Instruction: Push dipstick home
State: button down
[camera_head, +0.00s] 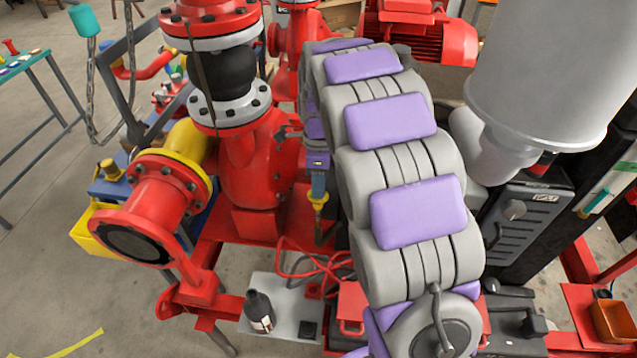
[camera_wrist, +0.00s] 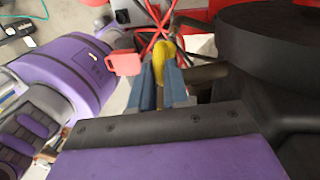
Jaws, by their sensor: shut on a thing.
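A yellow handle (camera_head: 319,201), which looks like the top of the dipstick, shows in the head view beside the red pump body (camera_head: 262,170). My gripper (camera_head: 318,188) points down with its blue fingers shut on this handle. In the wrist view the yellow handle (camera_wrist: 163,57) sits between the two blue fingertips (camera_wrist: 161,74). The dipstick's rod and the opening below it are hidden, so I cannot tell how deep it sits.
Red hoses (camera_head: 310,262) run below my gripper. A black bottle (camera_head: 260,311) stands on a grey plate (camera_head: 283,289). A flanged red pipe (camera_head: 152,214) is at left.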

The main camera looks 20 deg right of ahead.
aim_at(319, 208)
jog(key=shift+f, duration=0.1)
dwell(0.4)
notch_tip(319, 208, down, 9)
jog(key=shift+f+p, duration=0.1)
jog(key=shift+p, duration=0.85)
jog(key=c, duration=1.3)
grip_release()
jog(key=shift+w, duration=0.1)
jog(key=shift+o, duration=0.9)
jog(key=w+d+r+p, duration=0.1)
jog(key=w+r+p, duration=0.2)
jog(key=r, duration=1.4)
